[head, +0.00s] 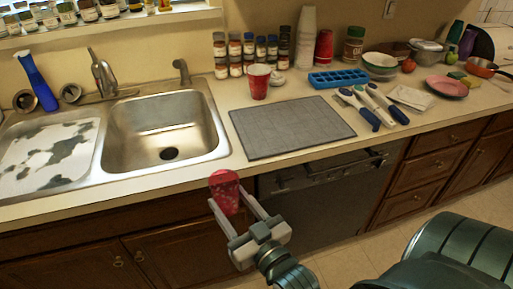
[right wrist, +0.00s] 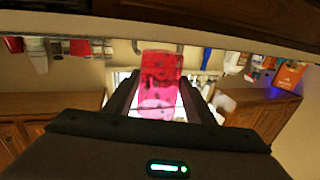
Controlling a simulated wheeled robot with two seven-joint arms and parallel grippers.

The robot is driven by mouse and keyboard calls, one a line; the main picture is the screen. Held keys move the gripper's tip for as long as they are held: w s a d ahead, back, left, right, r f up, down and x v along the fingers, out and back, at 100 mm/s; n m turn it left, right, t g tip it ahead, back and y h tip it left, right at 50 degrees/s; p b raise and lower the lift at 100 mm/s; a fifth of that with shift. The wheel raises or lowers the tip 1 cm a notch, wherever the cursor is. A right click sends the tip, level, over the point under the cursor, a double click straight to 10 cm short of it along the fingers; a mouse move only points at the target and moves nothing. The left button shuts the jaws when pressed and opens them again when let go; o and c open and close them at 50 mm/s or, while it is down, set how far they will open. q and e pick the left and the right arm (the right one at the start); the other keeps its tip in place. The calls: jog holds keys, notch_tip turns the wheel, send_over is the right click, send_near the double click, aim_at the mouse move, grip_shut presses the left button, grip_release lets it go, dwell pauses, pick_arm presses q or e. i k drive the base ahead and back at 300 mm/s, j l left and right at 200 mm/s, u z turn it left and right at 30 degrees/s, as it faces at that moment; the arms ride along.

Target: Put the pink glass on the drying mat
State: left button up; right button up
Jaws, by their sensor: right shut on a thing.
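My right gripper (head: 234,212) is shut on the pink glass (head: 224,192), a reddish-pink tumbler held between its two fingers. The glass is in the air in front of the counter's front edge, left of and nearer than the mat. It also shows in the right wrist view (right wrist: 161,85), between the finger pads. The drying mat (head: 290,128) is a flat grey rectangle on the counter, right of the sink, with nothing on it. My left gripper is not in either view.
A red cup (head: 259,82) stands just behind the mat. The sink (head: 165,125) lies to the mat's left. A blue ice tray (head: 338,78) and several blue-and-white utensils (head: 373,105) lie to its right. Spice jars (head: 250,52) line the wall.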

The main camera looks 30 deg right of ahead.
aim_at(290, 122)
jog(key=i+l+z, duration=0.1)
jog(key=z, duration=0.3)
jog(key=i+z, duration=0.15)
jog(key=z, duration=0.25)
jog(key=i+z, duration=0.1)
jog(key=z, duration=0.3)
